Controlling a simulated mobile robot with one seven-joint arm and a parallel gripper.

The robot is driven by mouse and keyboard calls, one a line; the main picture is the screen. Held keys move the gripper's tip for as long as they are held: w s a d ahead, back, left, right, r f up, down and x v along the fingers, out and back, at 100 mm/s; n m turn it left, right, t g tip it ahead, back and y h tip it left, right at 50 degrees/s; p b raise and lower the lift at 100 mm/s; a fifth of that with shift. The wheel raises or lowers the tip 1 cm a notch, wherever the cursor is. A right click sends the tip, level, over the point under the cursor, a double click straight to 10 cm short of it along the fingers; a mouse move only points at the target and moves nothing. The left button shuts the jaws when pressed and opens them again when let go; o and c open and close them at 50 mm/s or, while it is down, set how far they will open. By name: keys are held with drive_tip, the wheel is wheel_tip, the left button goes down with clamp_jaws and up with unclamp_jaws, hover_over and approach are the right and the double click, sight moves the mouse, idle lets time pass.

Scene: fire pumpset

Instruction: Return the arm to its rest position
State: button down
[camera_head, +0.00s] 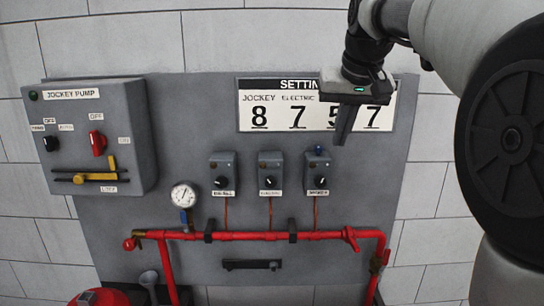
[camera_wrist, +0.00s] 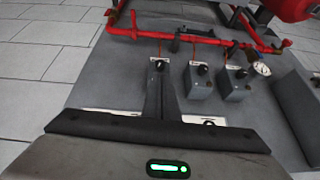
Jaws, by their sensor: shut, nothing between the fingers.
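My gripper (camera_head: 343,138) hangs from my arm at the upper right in the head view, its fingers pointing down. It is shut and empty, in front of the white settings sign (camera_head: 255,112) and covering part of its digits. In the wrist view my gripper's fingers (camera_wrist: 160,72) are together as one dark bar. Nothing is held. The fingers appear apart from the panel and the switch boxes, though the exact gap cannot be told.
A grey panel (camera_head: 180,255) carries the jockey pump box (camera_head: 75,160), three small switch boxes (camera_head: 270,174), a gauge (camera_head: 183,195) and red pipes (camera_head: 240,236). The wrist view shows the boxes (camera_wrist: 199,85) and red pipes (camera_wrist: 185,36) beyond the fingers. White block wall surrounds the panel.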

drive_tip(key=s+f, duration=0.9)
drive_tip(key=s, duration=0.5)
drive_tip(key=s+a+f, duration=0.1)
drive_tip(key=s+f, duration=0.8)
drive_tip(key=s, duration=0.4)
drive_tip(key=shift+s+a+f, duration=0.2)
drive_tip(key=shift+s+f, duration=0.15)
